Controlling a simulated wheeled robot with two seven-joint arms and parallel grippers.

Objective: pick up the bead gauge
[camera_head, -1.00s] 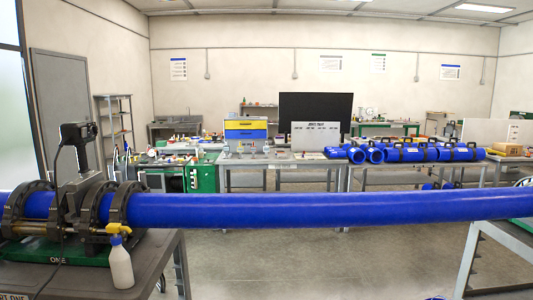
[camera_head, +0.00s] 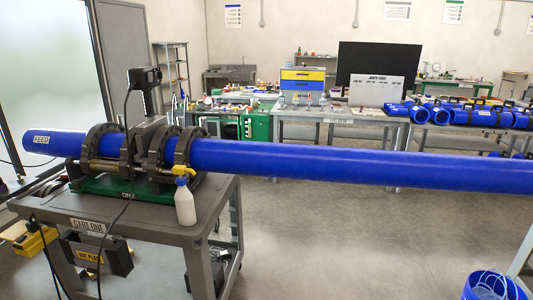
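I cannot make out a bead gauge in the head view. A long blue pipe (camera_head: 330,161) runs across the view, clamped in the black rings of the fusion machine (camera_head: 150,150) on the grey cart (camera_head: 150,219) labelled CART ONE. A white spray bottle (camera_head: 185,203) with a yellow head stands on the cart by the machine. Neither of my grippers is in view.
A bench with a green cabinet (camera_head: 257,126) and small tools, a drawer unit (camera_head: 302,80) and a bench with blue fittings (camera_head: 470,115) stand behind the pipe. A blue bucket (camera_head: 492,287) is at lower right. Grey floor lies open between.

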